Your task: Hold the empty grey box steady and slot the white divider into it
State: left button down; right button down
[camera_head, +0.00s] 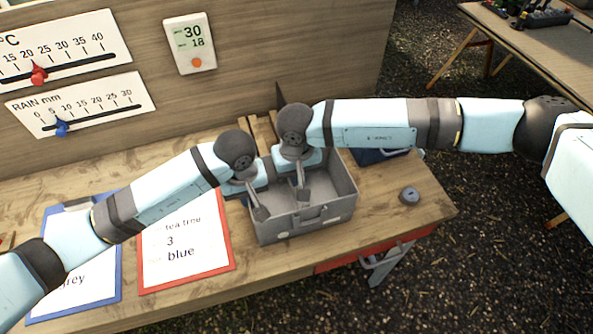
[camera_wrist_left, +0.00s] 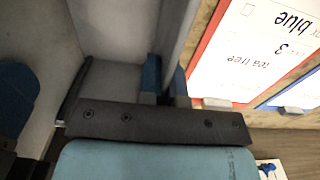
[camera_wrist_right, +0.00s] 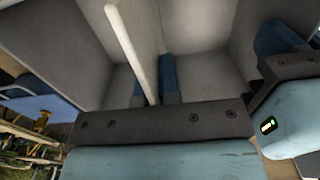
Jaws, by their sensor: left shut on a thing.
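The grey box (camera_head: 333,212) stands on the wooden bench in the head view, open at the top. My left gripper (camera_head: 258,211) is shut on its left wall, with one finger on each side of that wall in the left wrist view (camera_wrist_left: 166,82). The white divider (camera_wrist_right: 127,50) shows edge-on in the right wrist view, with grey box walls on both sides. My right gripper (camera_head: 303,193) reaches down into the box, its fingers (camera_wrist_right: 153,85) on either side of the divider. Whether they grip it is unclear. The divider's lower edge is hidden.
A red-framed card (camera_head: 186,268) and a blue-framed board (camera_head: 107,287) lie left of the box. A small grey round object (camera_head: 409,195) sits on the bench to the right. A blue item (camera_head: 376,156) lies behind the box at right. Bare bench surrounds the round object.

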jog(key=shift+f, duration=0.35)
jog(key=c, duration=1.3)
grip_release()
jog(key=shift+o, duration=0.2)
notch_tip(320, 180, up, 12)
